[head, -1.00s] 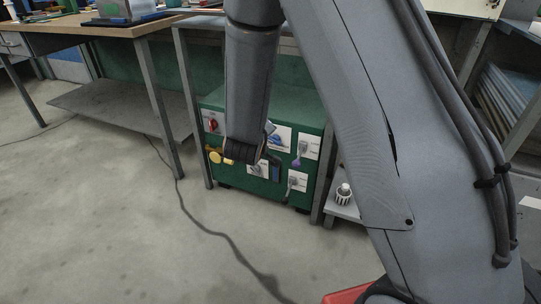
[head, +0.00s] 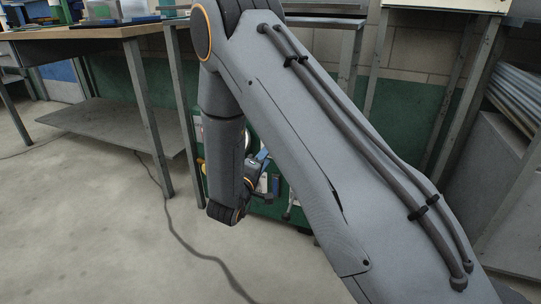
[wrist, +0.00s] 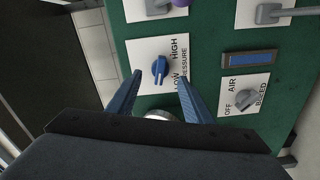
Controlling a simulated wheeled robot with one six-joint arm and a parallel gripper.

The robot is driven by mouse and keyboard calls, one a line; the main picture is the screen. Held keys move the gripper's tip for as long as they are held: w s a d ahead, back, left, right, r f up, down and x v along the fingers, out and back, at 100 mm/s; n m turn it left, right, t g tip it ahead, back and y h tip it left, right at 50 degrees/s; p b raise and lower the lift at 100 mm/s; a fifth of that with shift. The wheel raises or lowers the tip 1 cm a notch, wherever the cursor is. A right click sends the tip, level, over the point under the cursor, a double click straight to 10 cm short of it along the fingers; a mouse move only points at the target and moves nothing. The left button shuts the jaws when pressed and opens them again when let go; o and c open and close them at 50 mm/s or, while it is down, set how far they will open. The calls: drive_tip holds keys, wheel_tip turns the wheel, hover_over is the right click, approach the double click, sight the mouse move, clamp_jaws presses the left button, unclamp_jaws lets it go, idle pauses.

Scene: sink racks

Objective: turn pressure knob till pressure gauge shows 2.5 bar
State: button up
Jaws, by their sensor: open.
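The pressure knob (wrist: 160,70) is a blue knob on a white plate lettered HIGH, LOW and PRESSURE, on a green panel in the wrist view. My gripper (wrist: 160,77) is open, its two blue fingers on either side of the knob in the picture. I cannot tell if they touch it or stop short. A round silvery rim (wrist: 160,114) shows below the knob, mostly hidden by my gripper; I cannot tell if it is the pressure gauge. No gauge reading is visible. In the head view my arm hides most of the panel.
A grey knob on a plate lettered OFF and AIR (wrist: 245,98) sits to the right in the wrist view. A blue rectangular window (wrist: 252,60) is above it. In the head view a workbench (head: 85,33) stands left, and a cable (head: 172,215) crosses the open floor.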

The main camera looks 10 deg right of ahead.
drive_tip(key=shift+b+x, duration=0.8)
drive_tip(key=shift+x, duration=1.4)
drive_tip(key=c, duration=1)
